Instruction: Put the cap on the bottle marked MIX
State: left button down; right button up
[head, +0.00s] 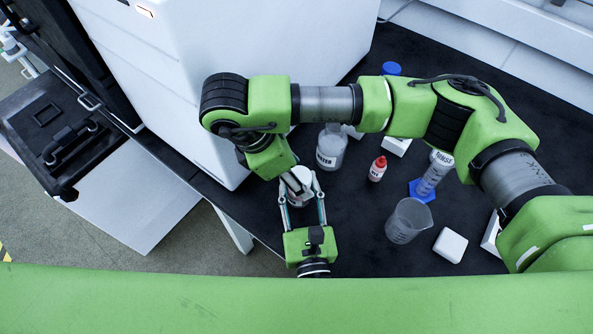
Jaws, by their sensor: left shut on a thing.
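My left gripper (303,205) comes up from the bottom edge, its two fingers shut on a whitish bottle (299,198). No label shows on this bottle, so I cannot tell whether it is the one marked MIX. My right arm reaches across from the right, and its gripper (294,183) points down at the bottle's top. Its fingers are mostly hidden behind its wrist and overlap the bottle's top. I cannot tell whether they hold a cap. A clear bottle with a label (331,150) stands behind, partly covered by my right arm.
A small red-capped bottle (377,169), a graduated cylinder (433,177) on a blue base, a beaker (407,222) and a white block (450,245) stand on the black table to the right. A blue cap (391,68) shows behind my arm. A large white machine (235,45) borders the back left.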

jog(key=shift+r, duration=0.1)
jog(key=shift+r, duration=2.2)
jog(key=shift+c, duration=0.4)
